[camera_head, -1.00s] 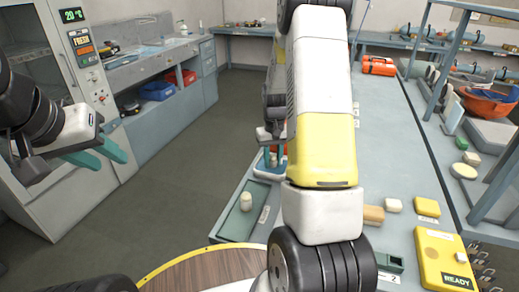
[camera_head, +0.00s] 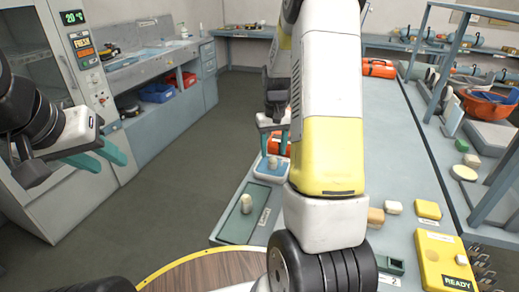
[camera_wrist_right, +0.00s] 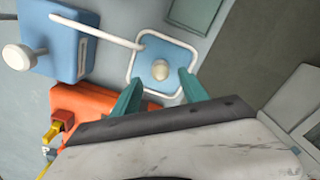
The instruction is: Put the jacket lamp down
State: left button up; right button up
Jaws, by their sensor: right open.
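A small cream, round-topped piece (camera_head: 273,161), which looks like the jacket lamp, stands on a blue square pad with a white rim (camera_head: 262,174). In the right wrist view the piece (camera_wrist_right: 160,70) sits near the middle of the pad (camera_wrist_right: 147,83). My right gripper (camera_head: 274,143) is above the pad. Its teal fingers are apart and empty, one on each side of the piece in the wrist view (camera_wrist_right: 162,88). My left gripper (camera_head: 100,156) is open and empty at the far left, away from the bench.
Beside the pad, a green tray (camera_head: 233,229) holds another cream piece (camera_head: 246,203). An orange case (camera_wrist_right: 85,105) and a blue box with a white knob (camera_wrist_right: 62,42) lie close to the right gripper. A yellow READY box (camera_head: 440,262) is at front right.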

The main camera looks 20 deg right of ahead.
aim_at(273, 158)
jog(key=s+a+r+t, duration=0.1)
jog(key=s+a+r, duration=0.15)
jog(key=r, duration=0.35)
jog(key=s+a+r+t+y, duration=0.1)
jog(key=s+a+r, duration=0.15)
jog(key=r, duration=0.25)
jog(key=s+a+r+t, duration=0.1)
jog(key=s+r, duration=0.3)
jog(key=r, duration=0.2)
jog(key=s+a+r+t, duration=0.1)
jog(key=s+a+r, duration=0.1)
jog(key=s, duration=0.5)
jog(key=s+a+r+n+t+y, duration=0.1)
jog(key=s+a+r+t, duration=0.1)
jog(key=s+a, duration=0.2)
jog(key=s, duration=0.3)
jog(key=shift+a, duration=0.4)
jog(key=shift+o, duration=0.5)
jog(key=shift+w+r, duration=0.1)
jog(key=shift+w, duration=0.05)
